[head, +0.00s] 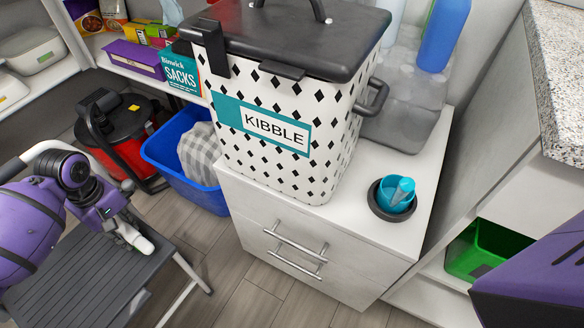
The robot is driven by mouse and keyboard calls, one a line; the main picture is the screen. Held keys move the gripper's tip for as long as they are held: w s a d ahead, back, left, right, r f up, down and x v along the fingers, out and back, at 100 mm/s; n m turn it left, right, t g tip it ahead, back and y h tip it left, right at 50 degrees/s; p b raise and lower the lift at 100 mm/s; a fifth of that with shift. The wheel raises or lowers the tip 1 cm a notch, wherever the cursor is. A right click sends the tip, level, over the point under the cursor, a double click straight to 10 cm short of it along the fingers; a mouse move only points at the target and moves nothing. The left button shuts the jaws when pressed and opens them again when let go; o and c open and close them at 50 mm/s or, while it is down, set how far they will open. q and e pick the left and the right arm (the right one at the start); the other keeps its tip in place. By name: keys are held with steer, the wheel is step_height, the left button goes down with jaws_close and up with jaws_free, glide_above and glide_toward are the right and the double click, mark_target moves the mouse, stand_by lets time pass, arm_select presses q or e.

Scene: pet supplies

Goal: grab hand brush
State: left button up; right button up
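I cannot make out a hand brush for certain. A teal object (400,194) stands in a dark round bowl on the right part of the white drawer cabinet top; its upper end is narrow and its exact kind is unclear. My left gripper (138,215) is at the left, above the grey step stool, well away from the cabinet top. Its fingers look spread apart with nothing between them. A purple part of my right arm shows at the lower right edge, but its gripper is out of view.
A large kibble bin (290,165) fills most of the cabinet top (345,228). A blue tub (165,150) with a checked cloth, a red and black vacuum (125,125) and a step stool (80,280) stand on the floor. A green bin (485,250) sits low right.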

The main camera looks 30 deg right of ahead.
arm_select(q)
jaws_close()
steer(key=shift+r, duration=0.1)
